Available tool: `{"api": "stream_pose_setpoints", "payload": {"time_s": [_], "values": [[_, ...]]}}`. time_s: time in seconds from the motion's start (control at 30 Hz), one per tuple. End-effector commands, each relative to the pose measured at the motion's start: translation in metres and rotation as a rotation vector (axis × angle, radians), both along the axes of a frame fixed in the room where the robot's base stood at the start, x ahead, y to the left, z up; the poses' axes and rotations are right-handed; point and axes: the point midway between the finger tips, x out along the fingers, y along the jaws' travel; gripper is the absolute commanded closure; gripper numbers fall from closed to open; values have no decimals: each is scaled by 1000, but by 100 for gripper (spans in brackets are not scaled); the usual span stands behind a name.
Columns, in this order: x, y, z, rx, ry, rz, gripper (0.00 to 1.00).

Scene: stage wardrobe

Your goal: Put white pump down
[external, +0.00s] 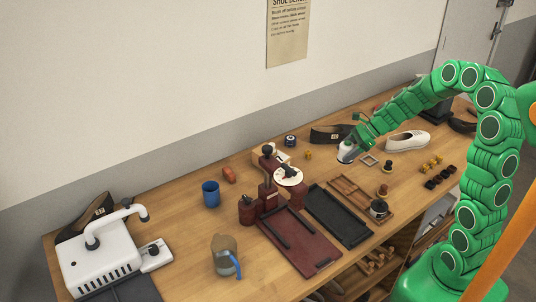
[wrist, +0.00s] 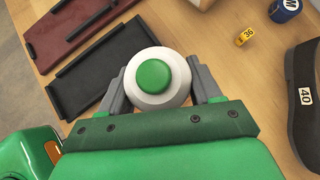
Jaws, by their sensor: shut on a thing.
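The white pump (external: 345,149) is in my gripper (external: 349,147), over the far middle part of the wooden bench. In the wrist view the pump (wrist: 136,90) shows from above as a white round body with a green round top. The two grey fingers of my gripper (wrist: 158,88) press on its left and right sides. I cannot tell whether its base touches the bench.
A black tray (external: 337,216) and dark red tray (external: 318,257) lie nearer the front. A black shoe (external: 329,134), yellow tag (external: 308,155) and blue tin (external: 290,140) are behind. A white sneaker (external: 408,141) and square frame (external: 369,160) are to the right. Bare wood (wrist: 215,45) shows beside the pump.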

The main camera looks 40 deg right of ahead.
Motion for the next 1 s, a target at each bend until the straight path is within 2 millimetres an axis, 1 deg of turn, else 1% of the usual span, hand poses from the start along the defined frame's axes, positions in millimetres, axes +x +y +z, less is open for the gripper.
{"api": "stream_pose_setpoints", "payload": {"time_s": [0.2, 0.6, 1.0], "values": [[28, 1, -12, -1, -1, 0, 80], [76, 2, -33, -1, -2, -1, 80], [107, 3, -73, 0, 0, 0, 80]]}}
